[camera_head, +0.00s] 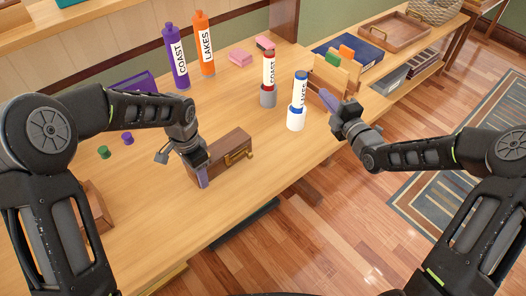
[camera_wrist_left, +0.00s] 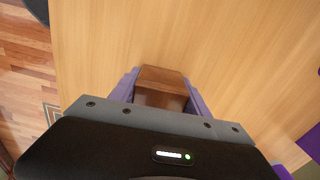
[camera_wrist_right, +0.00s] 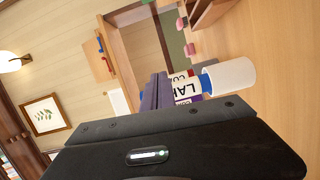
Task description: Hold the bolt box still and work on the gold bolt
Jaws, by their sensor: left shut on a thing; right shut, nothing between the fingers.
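The bolt box is a brown wooden block (camera_head: 229,150) on the table, with a gold bolt (camera_head: 238,155) on its front face. My left gripper (camera_head: 203,179) is shut on the left end of the bolt box. In the left wrist view the bolt box (camera_wrist_left: 162,88) sits between the two purple fingers, and the gold bolt does not show there. My right gripper (camera_head: 328,100) is shut and empty, raised at the table's right edge, to the right of the bolt box and apart from it. Its closed purple fingers (camera_wrist_right: 156,92) show in the right wrist view.
A blue-labelled LAKES tube (camera_head: 300,90) in a white cup and a red COAST tube (camera_head: 268,70) in a grey cup stand behind the box. Purple (camera_head: 176,55) and orange (camera_head: 203,45) bottles stand at the back. A green spool (camera_head: 104,152) lies left. Table in front of the box is clear.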

